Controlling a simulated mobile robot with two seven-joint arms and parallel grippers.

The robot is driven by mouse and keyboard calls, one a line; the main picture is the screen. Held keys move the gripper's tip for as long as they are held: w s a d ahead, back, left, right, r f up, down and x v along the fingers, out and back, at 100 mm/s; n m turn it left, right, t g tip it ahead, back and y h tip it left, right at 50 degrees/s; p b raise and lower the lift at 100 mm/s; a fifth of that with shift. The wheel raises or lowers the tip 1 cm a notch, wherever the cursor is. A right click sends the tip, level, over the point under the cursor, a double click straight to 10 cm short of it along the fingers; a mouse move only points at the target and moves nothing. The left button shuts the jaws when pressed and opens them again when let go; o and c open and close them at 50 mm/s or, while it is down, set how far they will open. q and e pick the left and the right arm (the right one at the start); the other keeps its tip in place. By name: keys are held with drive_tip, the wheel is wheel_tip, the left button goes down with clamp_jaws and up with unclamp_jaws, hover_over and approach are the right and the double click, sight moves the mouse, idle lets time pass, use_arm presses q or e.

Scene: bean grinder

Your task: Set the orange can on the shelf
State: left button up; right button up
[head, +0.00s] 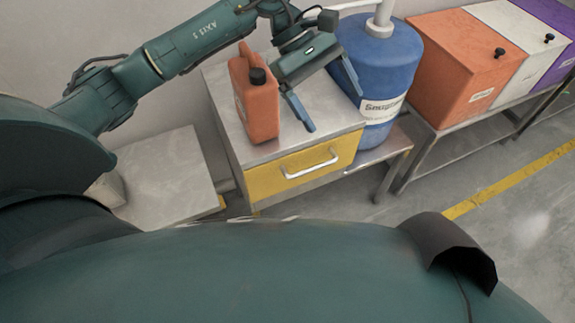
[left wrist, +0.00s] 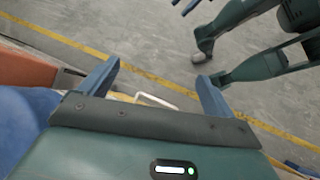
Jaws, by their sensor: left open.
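The orange can (head: 258,100), with a black cap, stands upright on the metal top of a cabinet (head: 222,100) with a yellow drawer. My left gripper (head: 330,108) is open and empty over the same top, just right of the can. Its fingers point toward the front edge, and the can is outside them. In the left wrist view the open fingers (left wrist: 158,75) have nothing between them, and I cannot make out the can there. Which surface is the shelf is not clear.
A blue barrel (head: 375,60) stands close behind and right of the gripper. Orange (head: 455,70), white (head: 515,50) and purple (head: 555,25) bins stand on a bench farther right. A low grey platform (head: 165,175) left of the cabinet is bare.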

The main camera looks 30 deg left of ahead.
use_arm(q)
drive_tip(key=s+d+r+n+t+h, duration=0.1)
drive_tip(key=s+d+n+t+h, duration=0.15)
drive_tip(key=d+n+h, duration=0.5)
drive_tip(key=s+d+r+n+t+h, duration=0.25)
drive_tip(key=d+n+h, duration=0.2)
drive_tip(key=n, duration=0.55)
drive_tip(key=w+a+f+n+t+y, duration=0.1)
drive_tip(key=a+f+n+t+y, duration=0.3)
drive_tip(key=n+t, duration=0.55)
drive_tip(key=w+a+f+n+t+y, duration=0.1)
drive_tip(key=a+f+n+t+y, duration=0.3)
drive_tip(key=n, duration=1.1)
drive_tip(key=s+a+f+n+g+y, duration=0.2)
drive_tip(key=s+f+n+y, duration=0.2)
drive_tip(key=f+n, duration=0.3)
drive_tip(key=s+a+f+n+g+y, duration=0.2)
drive_tip(key=s+f+n+g+y, duration=0.1)
drive_tip(key=s+f+n, duration=0.4)
wheel_tip(320, 180, down, 3)
drive_tip(key=shift+s+a+r+n+y, duration=0.1)
drive_tip(key=shift+s+a+n+y, duration=0.15)
drive_tip(key=shift+a+n+y, duration=0.25)
drive_tip(key=shift+d, duration=0.15)
